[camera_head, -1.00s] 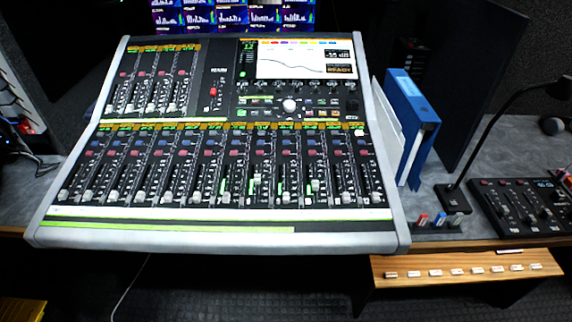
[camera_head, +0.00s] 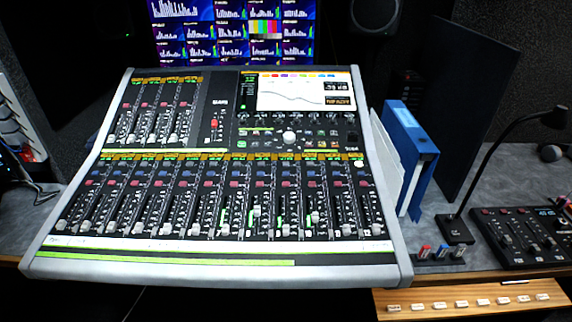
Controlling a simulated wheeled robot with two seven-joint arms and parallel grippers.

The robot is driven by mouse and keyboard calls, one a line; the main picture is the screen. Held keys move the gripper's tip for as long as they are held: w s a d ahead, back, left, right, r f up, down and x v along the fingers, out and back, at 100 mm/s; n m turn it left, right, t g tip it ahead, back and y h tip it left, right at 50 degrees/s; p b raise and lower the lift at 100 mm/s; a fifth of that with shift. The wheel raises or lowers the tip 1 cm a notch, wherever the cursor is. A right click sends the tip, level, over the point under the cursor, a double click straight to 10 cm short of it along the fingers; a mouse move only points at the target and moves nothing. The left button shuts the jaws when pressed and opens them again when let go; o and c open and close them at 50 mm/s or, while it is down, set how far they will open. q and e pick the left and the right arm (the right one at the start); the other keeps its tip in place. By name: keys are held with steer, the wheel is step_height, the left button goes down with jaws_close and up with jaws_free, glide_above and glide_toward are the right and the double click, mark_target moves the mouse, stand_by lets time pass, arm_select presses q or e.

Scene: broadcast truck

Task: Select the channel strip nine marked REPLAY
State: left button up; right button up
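The mixing console (camera_head: 40,268) fills the middle of the head view, with a lower row of several channel strips (camera_head: 285,200) and a shorter upper bank (camera_head: 150,110) at the left. Each lower strip has an amber label band on top, coloured buttons and a fader. The labels are too small to read, so I cannot tell which strip says REPLAY. Green level bars show on some strips right of the middle. The console screen (camera_head: 300,93) shows a curve and an amber box with unclear text. Neither of my grippers is in view.
A wall of meter displays (camera_head: 230,35) stands behind the console. At the right are a blue binder (camera_head: 420,165), a lamp (camera_head: 485,165), a small control panel (camera_head: 525,235) and a wooden strip with white tags (camera_head: 470,303). Little desk is free.

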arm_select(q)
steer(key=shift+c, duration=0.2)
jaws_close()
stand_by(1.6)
